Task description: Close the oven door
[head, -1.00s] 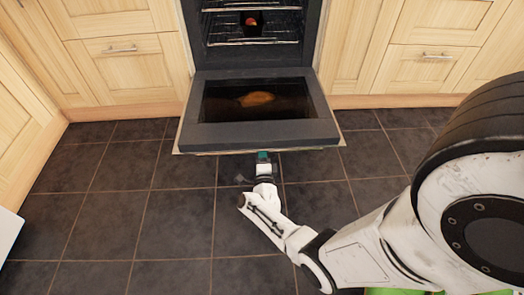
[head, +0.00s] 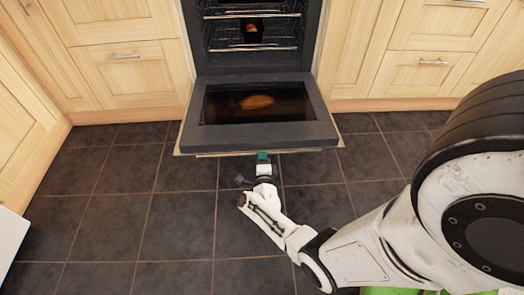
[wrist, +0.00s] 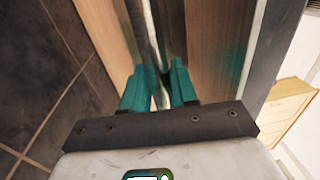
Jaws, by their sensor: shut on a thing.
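The oven door (head: 300,136) hangs open and lies nearly flat in front of the oven in the head view. It has a dark frame and a dark glass panel (head: 260,103) with an orange-brown reflection. My gripper (head: 263,156) is at the middle of the door's outer edge. In the wrist view my gripper (wrist: 159,85) has its teal fingers shut on a shiny metal bar, the door handle (wrist: 150,40). The handle is mostly hidden in the head view. The oven cavity (head: 252,40) is open above the door.
The dark tiled floor (head: 110,215) is clear in front and to the left. A white object (head: 8,235) is at the left edge.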

